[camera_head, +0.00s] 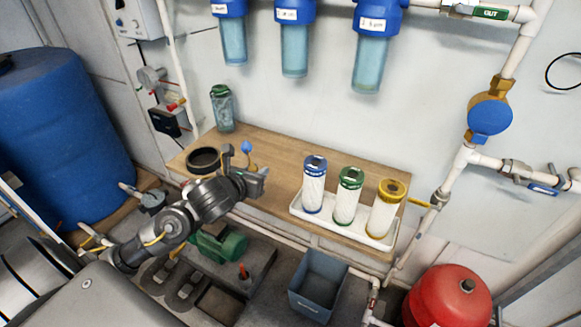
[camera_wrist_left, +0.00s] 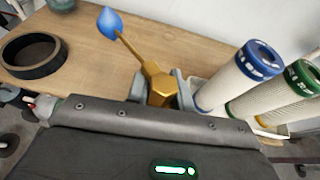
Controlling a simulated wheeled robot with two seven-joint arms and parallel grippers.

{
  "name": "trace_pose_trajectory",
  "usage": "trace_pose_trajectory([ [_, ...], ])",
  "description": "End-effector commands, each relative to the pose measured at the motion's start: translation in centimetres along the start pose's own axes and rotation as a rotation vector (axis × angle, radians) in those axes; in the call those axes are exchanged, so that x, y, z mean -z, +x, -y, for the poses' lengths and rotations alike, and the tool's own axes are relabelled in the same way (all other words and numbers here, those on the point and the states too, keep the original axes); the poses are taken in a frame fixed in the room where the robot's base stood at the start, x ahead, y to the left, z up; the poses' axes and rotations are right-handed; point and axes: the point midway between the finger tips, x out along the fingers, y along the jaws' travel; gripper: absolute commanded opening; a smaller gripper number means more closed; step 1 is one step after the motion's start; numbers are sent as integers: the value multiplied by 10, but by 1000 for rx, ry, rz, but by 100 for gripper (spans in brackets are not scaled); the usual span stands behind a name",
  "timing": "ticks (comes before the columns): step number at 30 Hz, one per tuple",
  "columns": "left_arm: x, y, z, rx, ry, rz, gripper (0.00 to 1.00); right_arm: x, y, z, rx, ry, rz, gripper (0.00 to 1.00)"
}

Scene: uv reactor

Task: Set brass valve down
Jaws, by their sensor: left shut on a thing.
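The brass valve (camera_wrist_left: 161,88) has a brass body and a lever with a blue handle tip. In the left wrist view its body sits between the fingers of my left gripper (camera_wrist_left: 157,90), which is shut on it. The blue handle (camera_head: 246,147) also shows in the head view, sticking up beside my left gripper (camera_head: 247,170). The gripper is over the wooden bench top (camera_head: 272,150), between the black ring and the white tray. The valve's underside is hidden, so I cannot tell whether it touches the wood. My right gripper is not in view.
A black ring (camera_head: 204,160) lies on the bench to the left, with a clear jar (camera_head: 222,108) behind. A white tray (camera_head: 345,230) holds blue-, green- and yellow-capped filter cartridges close on the right. Bare wood lies behind the gripper. A grey bin (camera_head: 318,285) stands below.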

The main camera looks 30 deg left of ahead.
Motion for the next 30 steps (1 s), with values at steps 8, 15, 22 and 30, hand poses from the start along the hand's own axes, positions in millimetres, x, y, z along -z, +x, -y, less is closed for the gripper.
trace_pose_trajectory([
  [8,-3,32,-17,9,4,-2,0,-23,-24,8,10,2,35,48],
  [15,10,86,-59,10,0,-2,0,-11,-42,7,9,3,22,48],
  [22,39,121,-79,11,1,1,0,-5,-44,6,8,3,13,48],
  [30,46,131,-85,13,3,4,0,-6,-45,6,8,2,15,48],
])
